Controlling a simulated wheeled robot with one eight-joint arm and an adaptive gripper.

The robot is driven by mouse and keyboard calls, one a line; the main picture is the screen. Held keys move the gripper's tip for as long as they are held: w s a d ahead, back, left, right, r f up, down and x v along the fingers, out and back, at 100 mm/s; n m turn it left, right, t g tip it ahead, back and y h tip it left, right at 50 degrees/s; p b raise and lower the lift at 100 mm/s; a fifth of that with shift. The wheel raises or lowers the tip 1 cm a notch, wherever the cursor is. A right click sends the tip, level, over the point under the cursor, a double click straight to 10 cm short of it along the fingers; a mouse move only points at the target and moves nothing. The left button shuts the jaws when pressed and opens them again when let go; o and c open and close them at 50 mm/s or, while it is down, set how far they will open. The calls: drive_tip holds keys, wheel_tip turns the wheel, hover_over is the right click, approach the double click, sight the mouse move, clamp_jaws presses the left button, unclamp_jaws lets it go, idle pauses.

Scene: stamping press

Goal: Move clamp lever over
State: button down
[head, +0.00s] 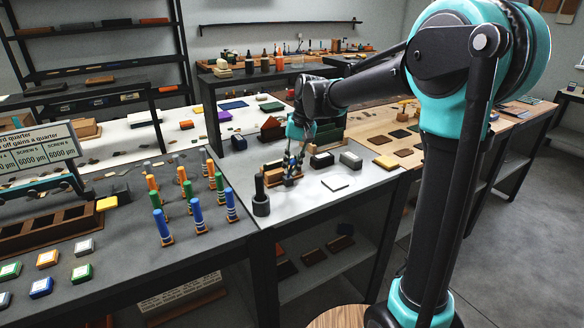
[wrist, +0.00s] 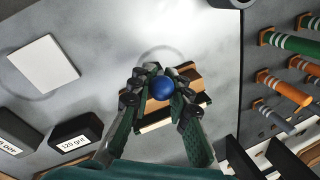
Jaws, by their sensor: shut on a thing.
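A round blue knob (wrist: 162,90), seen from above in the wrist view, sits between the fingertips of my gripper (wrist: 160,92). The fingers are shut on it from both sides. Below it is a brown wooden block (wrist: 203,78) with a pale strip along its near side. The knob looks like the top of the clamp lever; its shaft is hidden beneath the knob and fingers. In the head view my gripper (head: 292,166) points down at the grey bench top, and the knob is too small to make out clearly.
A white square plate (wrist: 43,62) and dark boxes with grit labels (wrist: 75,134) lie to the left in the wrist view. A black upright cylinder (head: 261,200) stands left of my gripper in the head view. Banded blue posts (head: 196,216), with green and orange ones, stand further left.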

drive_tip(key=shift+w+a+r+m+g+h, duration=0.1)
drive_tip(key=shift+w+a+g+h, duration=0.1)
drive_tip(key=shift+w+g+h, duration=0.35)
drive_tip(key=shift+w+a+r+m+g+h, duration=0.1)
drive_tip(key=shift+a+g+h, duration=0.25)
drive_tip(key=shift+g, duration=0.45)
drive_tip(key=shift+w+a+r+m+g+h, duration=0.1)
drive_tip(key=shift+w+g+h, duration=0.25)
drive_tip(key=shift+g+h, duration=0.25)
drive_tip(key=c, duration=1.4)
unclamp_jaws()
drive_tip(key=v, duration=1.2)
drive_tip(key=shift+d, duration=0.15)
drive_tip(key=shift+f, duration=0.1)
